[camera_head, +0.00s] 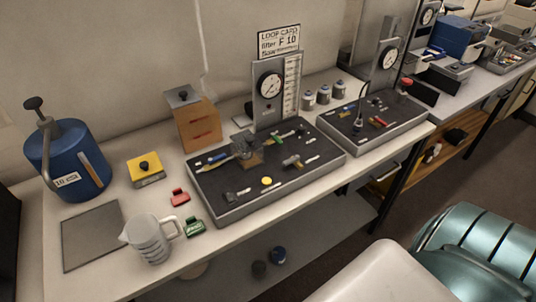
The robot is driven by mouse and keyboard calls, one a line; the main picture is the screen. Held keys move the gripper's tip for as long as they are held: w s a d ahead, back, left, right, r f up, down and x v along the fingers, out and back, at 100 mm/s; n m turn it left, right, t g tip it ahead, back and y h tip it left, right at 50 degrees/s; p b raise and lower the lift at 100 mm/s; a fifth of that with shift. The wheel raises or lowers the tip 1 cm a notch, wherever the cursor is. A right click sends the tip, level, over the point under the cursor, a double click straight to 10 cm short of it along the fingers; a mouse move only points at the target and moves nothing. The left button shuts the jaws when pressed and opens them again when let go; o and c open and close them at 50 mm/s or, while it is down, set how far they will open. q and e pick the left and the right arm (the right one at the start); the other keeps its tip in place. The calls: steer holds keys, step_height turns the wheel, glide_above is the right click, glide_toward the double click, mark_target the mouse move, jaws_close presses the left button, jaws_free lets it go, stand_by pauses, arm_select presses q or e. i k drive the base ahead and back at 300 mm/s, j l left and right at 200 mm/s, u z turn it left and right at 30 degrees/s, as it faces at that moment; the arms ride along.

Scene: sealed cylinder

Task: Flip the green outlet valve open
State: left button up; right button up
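Two small green things show. A green block-like piece (195,226) with a pale marking lies on the bench, right of the measuring jug (150,243). A thin green piece (284,136) lies in the near black-floored tray (225,208), below the gauge panel (268,100). Both are too small to tell which is the outlet valve, or whether either is open or shut. A red piece (180,197) lies just behind the green block. A blue cylinder (65,150) with a black top knob stands at the left. Neither of my grippers is in view.
A wooden box (191,118) and a yellow block (146,168) with a black knob stand behind the red piece. A flat grey plate (92,236) lies at the front left. A second tray (385,138) stands to the right. The bench's front strip is mostly clear.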

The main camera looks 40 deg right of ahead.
mark_target(273, 135)
steer(key=i+l+z, duration=0.15)
steer(key=z, duration=0.2)
steer(key=i+l+z, duration=0.15)
steer(key=z, duration=0.25)
steer(key=i+z, duration=0.15)
steer(key=z, duration=0.2)
